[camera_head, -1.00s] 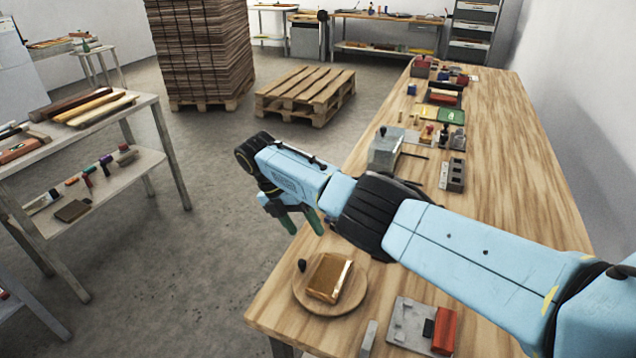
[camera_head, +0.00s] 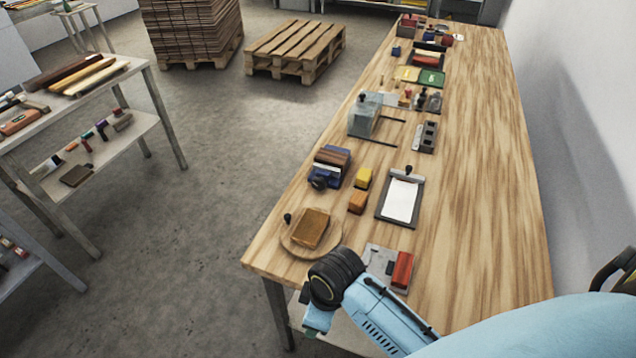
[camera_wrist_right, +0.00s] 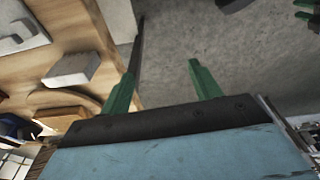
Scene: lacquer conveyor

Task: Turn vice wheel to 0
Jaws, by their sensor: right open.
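The vice (camera_head: 330,168) is a small blue block with brown jaws on the left edge of the long table. Its dark round wheel (camera_head: 319,183) is on the near side; its marking is too small to read. My right gripper (camera_wrist_right: 162,82) is open and empty, its green fingers spread over the grey floor beside the table edge. In the head view, my right wrist is low at the table's near end, short of the vice, and the fingers are mostly hidden. My left gripper is out of view.
Close by are a round wooden board (camera_head: 291,247) with a brown block (camera_head: 311,229), a grey plate with a red block (camera_head: 402,270), yellow (camera_head: 363,178) and orange (camera_head: 357,201) blocks, and a clipboard (camera_head: 401,199). The table's right side is clear.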

